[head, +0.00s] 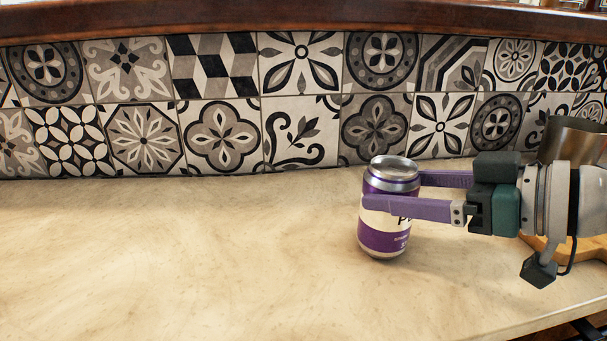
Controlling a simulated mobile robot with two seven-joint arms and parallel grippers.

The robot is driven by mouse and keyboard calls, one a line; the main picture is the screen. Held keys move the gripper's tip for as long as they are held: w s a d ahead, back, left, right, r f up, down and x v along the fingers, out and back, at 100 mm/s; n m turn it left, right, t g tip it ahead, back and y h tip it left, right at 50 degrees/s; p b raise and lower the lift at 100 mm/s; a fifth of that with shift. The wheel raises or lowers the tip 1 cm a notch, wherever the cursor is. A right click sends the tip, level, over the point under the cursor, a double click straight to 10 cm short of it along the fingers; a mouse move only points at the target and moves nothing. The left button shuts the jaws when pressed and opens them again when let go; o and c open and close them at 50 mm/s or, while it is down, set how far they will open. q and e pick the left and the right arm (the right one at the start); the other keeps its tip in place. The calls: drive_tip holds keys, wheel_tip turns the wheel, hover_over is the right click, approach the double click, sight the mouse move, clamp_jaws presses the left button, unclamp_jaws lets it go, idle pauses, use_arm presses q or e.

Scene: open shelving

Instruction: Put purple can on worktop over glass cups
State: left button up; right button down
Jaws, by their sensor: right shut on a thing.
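A purple and white can (384,240) with a silver top stands upright at the right part of the beige worktop (190,250). My right gripper (393,193) reaches in from the right with its purple fingers on either side of the can, and it is shut on the can. The can's base is at or very near the worktop; I cannot tell whether it touches. The near finger hides part of the can's label. No glass cups show in this view. My left gripper is not in view.
A patterned tile wall (220,130) runs along the back, under a dark wooden ledge (300,20). A metal container (573,140) and a wooden board (545,247) are at the right, partly behind my right arm. The worktop's left and middle are clear.

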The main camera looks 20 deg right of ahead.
unclamp_jaws()
drive_tip(key=shift+f, duration=0.1)
